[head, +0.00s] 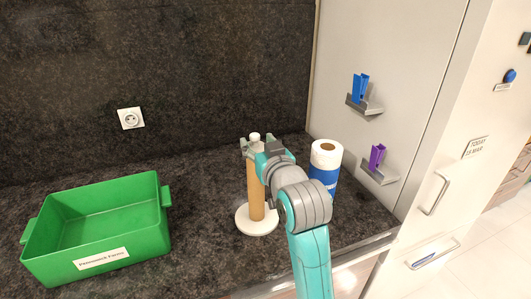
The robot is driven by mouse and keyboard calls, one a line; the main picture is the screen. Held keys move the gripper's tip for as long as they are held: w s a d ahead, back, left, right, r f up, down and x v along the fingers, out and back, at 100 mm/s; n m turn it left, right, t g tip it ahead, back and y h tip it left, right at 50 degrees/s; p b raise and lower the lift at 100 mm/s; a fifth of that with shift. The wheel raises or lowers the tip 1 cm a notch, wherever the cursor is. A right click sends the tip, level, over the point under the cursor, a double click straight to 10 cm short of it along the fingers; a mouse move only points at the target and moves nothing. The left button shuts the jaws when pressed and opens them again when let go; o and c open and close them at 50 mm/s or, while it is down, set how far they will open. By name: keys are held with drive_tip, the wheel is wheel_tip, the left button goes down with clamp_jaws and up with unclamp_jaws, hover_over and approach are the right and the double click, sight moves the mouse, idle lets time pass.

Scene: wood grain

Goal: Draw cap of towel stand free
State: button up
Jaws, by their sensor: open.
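The towel stand has a round white base (257,219) and an upright tan post (256,195) on the dark counter. Its small white cap (254,137) shows at the top of the post. My gripper (252,147) is at the top of the stand, with a finger to the left of the cap and the rest to its right. The jaws are open around or beside the cap; whether they touch it cannot be told. My gripper and wrist hide part of the upper post.
A paper towel roll (326,159) with a blue wrapper stands close to the right of my wrist. A green crate (150,225) is at the left. A cabinet side with two small shelves (366,107) (381,174) rises at the right. The counter between crate and stand is clear.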

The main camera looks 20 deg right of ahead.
sight(256, 140)
drive_tip(key=shift+w+f, duration=0.1)
drive_tip(key=shift+w, duration=1.45)
clamp_jaws()
